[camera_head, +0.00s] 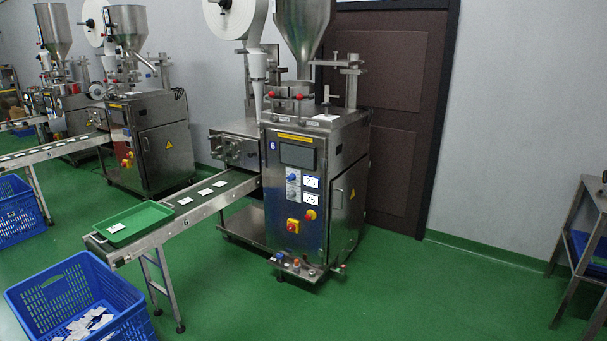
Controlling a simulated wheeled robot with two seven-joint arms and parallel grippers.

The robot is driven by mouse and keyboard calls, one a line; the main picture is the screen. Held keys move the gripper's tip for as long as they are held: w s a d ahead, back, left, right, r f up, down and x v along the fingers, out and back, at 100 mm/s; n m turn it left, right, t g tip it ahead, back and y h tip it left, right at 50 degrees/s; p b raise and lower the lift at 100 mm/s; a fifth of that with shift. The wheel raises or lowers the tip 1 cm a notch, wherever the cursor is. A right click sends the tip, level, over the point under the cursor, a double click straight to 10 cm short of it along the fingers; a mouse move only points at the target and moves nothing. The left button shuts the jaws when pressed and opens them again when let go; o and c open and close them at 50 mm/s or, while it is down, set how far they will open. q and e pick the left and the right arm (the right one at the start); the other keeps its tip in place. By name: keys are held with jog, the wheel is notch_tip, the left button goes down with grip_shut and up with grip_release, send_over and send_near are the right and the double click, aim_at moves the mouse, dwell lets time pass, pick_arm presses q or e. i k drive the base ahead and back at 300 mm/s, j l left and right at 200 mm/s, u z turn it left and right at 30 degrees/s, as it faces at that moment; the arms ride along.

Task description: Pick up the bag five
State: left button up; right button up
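Small white teabags (205,192) lie spaced out on the conveyor (232,184) of the packing machine marked 6. A green tray (147,219) sits on the near left end of that conveyor, with one white bag (116,228) in its left part. More white bags (84,324) lie in a loose pile inside a blue crate (128,308) on the floor below. No bag shows a readable number, so I cannot tell which is bag five. Neither of my grippers is in view.
The steel packing machine (342,185) stands in the middle before a dark door (392,75). Similar machines (165,145) and another blue crate (18,213) are at left. A metal table (594,195) stands at right. Green floor (430,300) is clear between.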

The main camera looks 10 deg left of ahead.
aim_at(186, 200)
jog(key=i+u, duration=0.25)
jog(key=i, duration=0.6)
jog(key=i+l+u, duration=0.2)
jog(key=i, duration=0.6)
jog(key=i+u, duration=0.25)
jog(key=i, duration=0.25)
jog(key=i+u, duration=0.25)
jog(key=i, duration=0.25)
jog(key=i+l+u, duration=0.2)
jog(key=i, duration=0.3)
jog(key=i+l+u, duration=0.25)
jog(key=i, duration=0.2)
jog(key=i+l+u, duration=0.25)
jog(key=i+l, duration=0.1)
jog(key=i, duration=0.1)
